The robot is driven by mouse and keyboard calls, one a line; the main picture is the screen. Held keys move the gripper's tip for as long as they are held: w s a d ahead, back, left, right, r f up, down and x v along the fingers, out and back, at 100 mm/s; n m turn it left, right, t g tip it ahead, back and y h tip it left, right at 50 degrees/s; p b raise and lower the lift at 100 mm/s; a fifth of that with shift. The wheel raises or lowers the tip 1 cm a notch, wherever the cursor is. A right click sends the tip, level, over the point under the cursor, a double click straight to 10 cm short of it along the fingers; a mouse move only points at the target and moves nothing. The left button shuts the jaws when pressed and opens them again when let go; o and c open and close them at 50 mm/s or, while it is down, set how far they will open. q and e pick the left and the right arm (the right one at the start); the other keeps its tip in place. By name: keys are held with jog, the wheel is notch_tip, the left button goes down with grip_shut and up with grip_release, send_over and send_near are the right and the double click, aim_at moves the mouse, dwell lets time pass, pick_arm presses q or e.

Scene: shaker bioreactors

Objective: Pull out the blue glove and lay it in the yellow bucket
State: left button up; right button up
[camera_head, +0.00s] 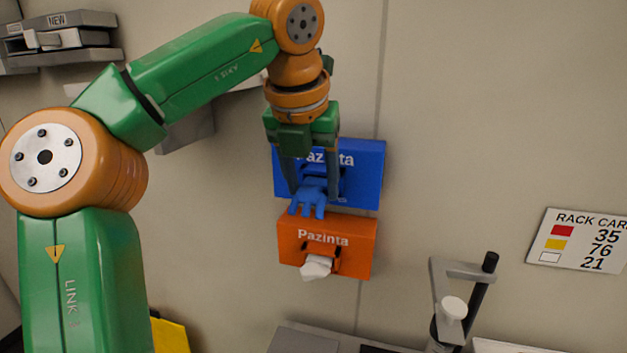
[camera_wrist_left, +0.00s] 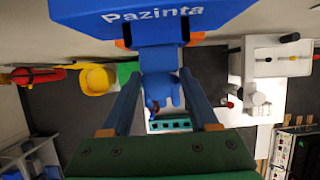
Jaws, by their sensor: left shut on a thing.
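The blue glove (camera_head: 309,203) hangs with its fingers down at the front of the blue Pazinta dispenser box (camera_head: 362,178) on the wall. It also shows in the wrist view (camera_wrist_left: 160,88), between my left gripper's fingers. My left gripper (camera_head: 312,190) points down in front of the blue box and is shut on the glove. Whether part of the glove is still inside the box is hidden. A yellow thing, probably the bucket (camera_head: 170,336), shows partly behind my left arm at the lower left. A yellow container (camera_wrist_left: 95,80) shows at the left in the wrist view. My right gripper is not in view.
An orange Pazinta box (camera_head: 355,245) with white material poking out hangs just below the glove. A grey stand with a black rod (camera_head: 478,300) rises at lower right. A rack card (camera_head: 580,240) is on the wall. The wall between is clear.

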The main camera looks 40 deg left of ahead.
aim_at(303, 196)
pick_arm(q)
jog(key=shift+s+d+b, duration=0.3)
jog(key=shift+s+d, duration=0.1)
jog(key=shift+s, duration=0.3)
jog(key=shift+s, duration=0.1)
jog(key=shift+s+d, duration=0.2)
jog(key=shift+s, duration=0.05)
jog(key=shift+s, duration=0.1)
jog(key=shift+s+d+f+b, duration=0.1)
jog(key=shift+s+d+b, duration=0.4)
jog(key=shift+s+b, duration=0.25)
jog(key=shift+s+d, duration=0.25)
jog(key=shift+s, duration=0.3)
jog(key=shift+w+a, duration=0.1)
jog(key=shift+w, duration=0.05)
